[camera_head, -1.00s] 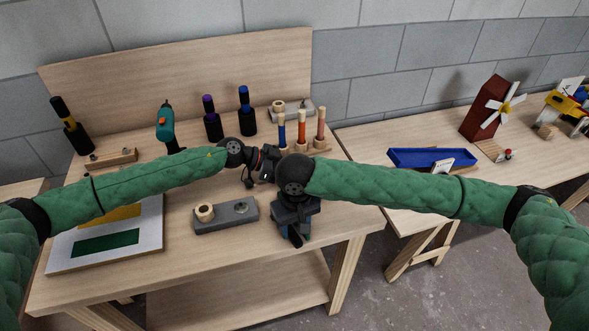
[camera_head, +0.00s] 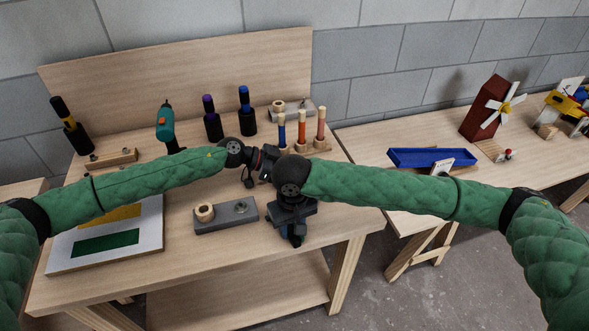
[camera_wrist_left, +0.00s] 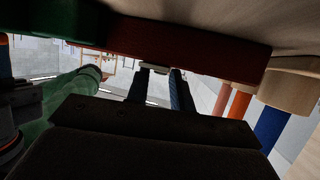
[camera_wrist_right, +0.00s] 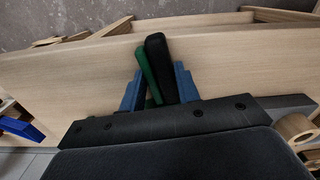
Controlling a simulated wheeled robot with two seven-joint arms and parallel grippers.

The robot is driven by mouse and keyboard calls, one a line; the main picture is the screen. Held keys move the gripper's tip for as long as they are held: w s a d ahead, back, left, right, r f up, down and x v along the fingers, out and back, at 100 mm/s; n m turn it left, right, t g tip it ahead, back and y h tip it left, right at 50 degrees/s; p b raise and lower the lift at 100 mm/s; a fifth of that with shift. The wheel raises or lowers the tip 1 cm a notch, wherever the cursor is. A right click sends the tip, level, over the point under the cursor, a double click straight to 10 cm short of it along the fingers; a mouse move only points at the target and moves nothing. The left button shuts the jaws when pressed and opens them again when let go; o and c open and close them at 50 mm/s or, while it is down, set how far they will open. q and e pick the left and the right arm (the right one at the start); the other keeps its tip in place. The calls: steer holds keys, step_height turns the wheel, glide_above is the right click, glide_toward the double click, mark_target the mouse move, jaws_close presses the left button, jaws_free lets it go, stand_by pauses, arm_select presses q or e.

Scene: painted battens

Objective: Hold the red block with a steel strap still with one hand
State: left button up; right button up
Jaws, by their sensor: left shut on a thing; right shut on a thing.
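The red block (camera_wrist_left: 205,50) spans the top of the left wrist view, with a small pale metal piece (camera_wrist_left: 154,67), perhaps its steel strap, at its lower edge. My left gripper (camera_wrist_left: 160,80) has its fingers up against the block there and is shut on it; the contact is partly hidden. A green part (camera_wrist_left: 50,15) lies at the block's left. In the head view my wrists hide the block. My right gripper (camera_head: 292,232) is over the table's front right. In the right wrist view its blue fingers (camera_wrist_right: 158,88) are shut on a black and green tool (camera_wrist_right: 157,62).
A grey block with a wooden ring (camera_head: 227,216) sits just left of my right gripper. Handled tools stand in a wooden rack (camera_head: 318,145) behind. A white board (camera_head: 105,257) lies front left. A blue tray (camera_head: 430,157) is on the right table.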

arm_select(q)
steer(key=shift+f, duration=0.1)
arm_select(e)
steer(key=o, duration=1.3)
steer(key=shift+o, duration=0.2)
steer(key=shift+d, duration=0.15)
steer(key=shift+w+d, duration=0.15)
steer(key=shift+d, duration=0.1)
steer(key=c, duration=1.3)
steer(key=shift+c, duration=0.2)
steer(key=shift+w, duration=0.1)
